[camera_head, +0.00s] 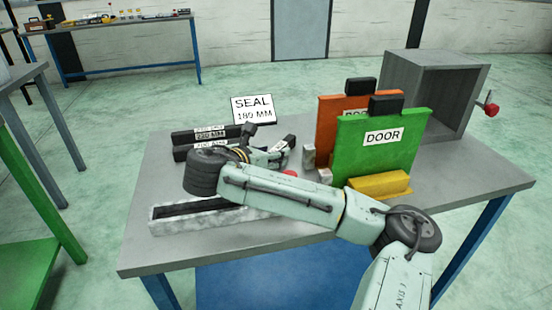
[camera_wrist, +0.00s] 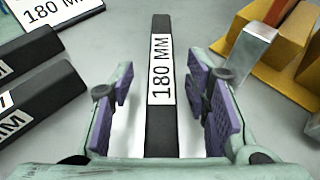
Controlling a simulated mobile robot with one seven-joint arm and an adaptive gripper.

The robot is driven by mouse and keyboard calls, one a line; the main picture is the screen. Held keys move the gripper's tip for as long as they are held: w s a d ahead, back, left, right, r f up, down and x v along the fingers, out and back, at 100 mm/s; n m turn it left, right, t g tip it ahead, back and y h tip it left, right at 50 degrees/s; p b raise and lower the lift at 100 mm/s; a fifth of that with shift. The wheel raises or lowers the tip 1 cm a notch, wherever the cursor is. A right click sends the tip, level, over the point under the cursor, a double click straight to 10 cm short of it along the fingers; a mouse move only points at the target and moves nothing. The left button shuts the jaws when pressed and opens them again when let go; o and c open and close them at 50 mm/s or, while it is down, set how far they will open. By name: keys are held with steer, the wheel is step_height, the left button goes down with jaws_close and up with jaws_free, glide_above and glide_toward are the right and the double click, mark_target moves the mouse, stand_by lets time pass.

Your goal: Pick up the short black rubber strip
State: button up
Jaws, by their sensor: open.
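The short black rubber strip (camera_wrist: 161,130) has a white 180 MM label and lies on the grey table. In the wrist view it runs lengthwise between the two purple-padded fingers of my gripper (camera_wrist: 163,98), which is open, with a gap on each side. In the head view my gripper (camera_head: 268,156) is low over the table, and a dark end of the strip (camera_head: 289,141) shows beside it. My arm hides part of this area.
Longer labelled black strips (camera_head: 195,136) lie to the left. A SEAL sign (camera_head: 253,108) stands behind. A green door panel (camera_head: 375,145), an orange one (camera_head: 328,125) and a grey cabinet (camera_head: 430,85) stand right. A pale channel (camera_head: 190,222) lies in front.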

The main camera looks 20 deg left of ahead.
steer(key=shift+w+d, duration=0.1)
steer(key=shift+w, duration=0.05)
steer(key=shift+c, duration=0.5)
jaws_close()
